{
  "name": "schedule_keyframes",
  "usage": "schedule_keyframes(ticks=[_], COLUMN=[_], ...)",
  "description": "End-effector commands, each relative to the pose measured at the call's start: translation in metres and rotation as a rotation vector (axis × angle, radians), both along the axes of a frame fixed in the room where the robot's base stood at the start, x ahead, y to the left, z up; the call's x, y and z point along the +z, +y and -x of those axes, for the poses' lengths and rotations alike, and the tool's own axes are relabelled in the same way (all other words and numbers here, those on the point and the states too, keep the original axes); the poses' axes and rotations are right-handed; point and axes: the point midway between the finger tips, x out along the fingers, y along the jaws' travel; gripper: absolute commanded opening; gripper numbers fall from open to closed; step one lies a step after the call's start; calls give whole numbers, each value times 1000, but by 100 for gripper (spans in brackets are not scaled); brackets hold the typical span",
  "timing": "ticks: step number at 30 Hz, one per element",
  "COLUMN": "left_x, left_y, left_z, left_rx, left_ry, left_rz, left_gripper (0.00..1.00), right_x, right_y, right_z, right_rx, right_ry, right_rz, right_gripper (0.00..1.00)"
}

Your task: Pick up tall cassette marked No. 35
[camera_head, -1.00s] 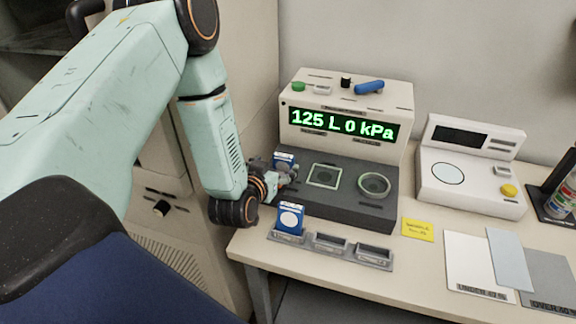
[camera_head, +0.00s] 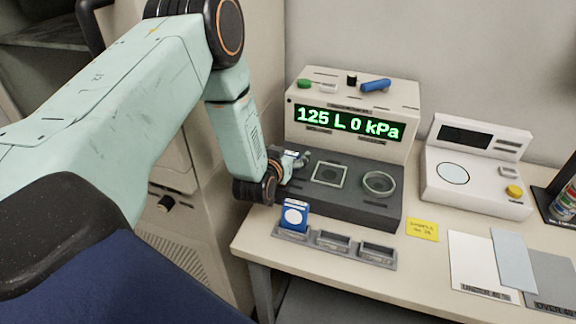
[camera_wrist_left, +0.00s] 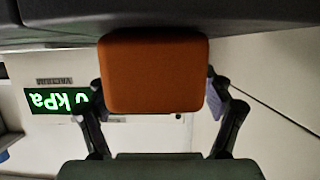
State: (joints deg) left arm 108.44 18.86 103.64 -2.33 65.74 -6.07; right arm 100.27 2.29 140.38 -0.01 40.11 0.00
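A blue cassette with a white label and a pale disc (camera_head: 295,215) stands upright in the left slot of the grey three-slot rack (camera_head: 336,245). Its number is too small to read. My left gripper (camera_head: 294,163) is at the left end of the machine's dark deck, behind and above that cassette. A small blue-and-white piece shows at its fingers, mostly hidden. In the left wrist view the fingers (camera_wrist_left: 158,112) are spread wide. An orange block (camera_wrist_left: 153,72) fills the space between them in the picture; I cannot tell what it is. My right gripper is out of view.
The machine (camera_head: 352,97) with a green display stands behind the rack, its dark deck carrying a square and a round fixture. A white instrument (camera_head: 475,165) stands right. A yellow note (camera_head: 422,229) and flat sheets (camera_head: 483,265) lie on the bench. The rack's other two slots look empty.

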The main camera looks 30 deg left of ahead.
Motion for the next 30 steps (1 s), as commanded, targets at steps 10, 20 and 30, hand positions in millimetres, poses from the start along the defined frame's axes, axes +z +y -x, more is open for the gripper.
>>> schedule_keyframes(ticks=[10, 20, 30], left_x=[0, 0, 17], left_y=[0, 0, 0], left_z=[0, 0, -1], left_rx=[0, 0, 1], left_ry=[0, 0, -3], left_rz=[0, 0, 1], left_gripper=[47, 22, 22], right_x=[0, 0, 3], right_y=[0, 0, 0], right_z=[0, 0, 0], right_rx=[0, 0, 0], right_ry=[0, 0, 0], right_rz=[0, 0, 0], right_gripper=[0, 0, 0])
